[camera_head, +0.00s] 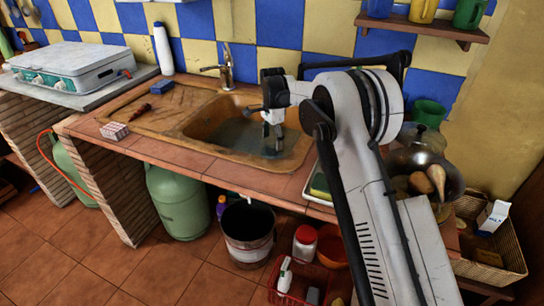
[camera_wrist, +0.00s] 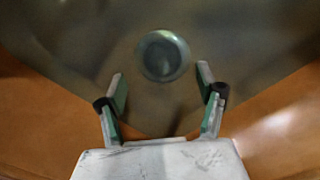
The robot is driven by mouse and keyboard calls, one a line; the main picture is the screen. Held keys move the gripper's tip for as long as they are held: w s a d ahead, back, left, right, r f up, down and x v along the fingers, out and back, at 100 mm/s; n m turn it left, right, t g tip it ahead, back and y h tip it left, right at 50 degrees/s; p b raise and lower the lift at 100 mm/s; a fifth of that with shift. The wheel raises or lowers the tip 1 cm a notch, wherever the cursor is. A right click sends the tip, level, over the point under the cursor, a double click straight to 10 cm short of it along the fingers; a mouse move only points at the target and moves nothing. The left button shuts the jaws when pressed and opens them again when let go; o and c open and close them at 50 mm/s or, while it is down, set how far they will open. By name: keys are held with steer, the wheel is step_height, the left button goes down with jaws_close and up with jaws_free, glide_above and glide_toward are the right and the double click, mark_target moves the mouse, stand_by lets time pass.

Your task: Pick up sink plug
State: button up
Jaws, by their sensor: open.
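The sink plug (camera_wrist: 163,56) shows in the wrist view as a round grey-green disc on the dark sink bottom, just beyond my fingertips and roughly centred between them. My gripper (camera_wrist: 160,78) is open and empty, its two fingers spread with green inner pads. In the head view my gripper (camera_head: 272,142) points down inside the brown sink basin (camera_head: 222,117). The plug cannot be made out in the head view. The height of the fingers above it is hard to tell.
A tap (camera_head: 226,66) stands at the back of the sink. A wok (camera_head: 430,172) with food stands to the right. A wall shelf (camera_head: 425,27) holds mugs.

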mark_target(272, 148)
steer(key=shift+w+a+f+b, duration=0.1)
steer(key=shift+f+b, duration=0.25)
steer(key=shift+f, duration=1.1)
steer(key=shift+w+f+b, duration=0.1)
steer(key=shift+f+b, duration=0.25)
steer(key=shift+f, duration=1.05)
steer(key=shift+c, duration=0.4)
jaws_close()
